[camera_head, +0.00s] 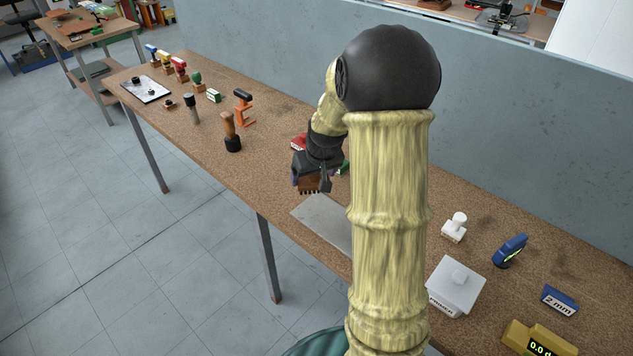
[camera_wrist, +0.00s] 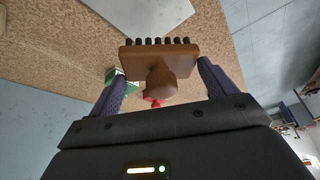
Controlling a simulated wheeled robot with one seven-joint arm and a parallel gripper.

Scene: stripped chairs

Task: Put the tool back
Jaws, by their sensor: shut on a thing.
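My gripper (camera_head: 311,182) is shut on a brown tool (camera_head: 309,188). In the wrist view, the brown tool (camera_wrist: 158,54) has a rounded knob toward my gripper (camera_wrist: 160,78) and a flat block with a row of short black pegs or bristles on its far side. The purple fingers lie on either side of it. In the head view the tool hangs with its bristles downward over the brown speckled table (camera_head: 275,145), near a flat grey plate (camera_head: 322,220). My arm hides part of the table. Which place belongs to the tool cannot be told.
A dark-headed tool with wooden handle (camera_head: 231,132) and an orange stand (camera_head: 244,108) are at left. Several tools stand farther along. A green block (camera_wrist: 118,80) and red thing (camera_head: 299,141) are close behind the gripper. A white box (camera_head: 455,286) and blue tool (camera_head: 510,250) are right.

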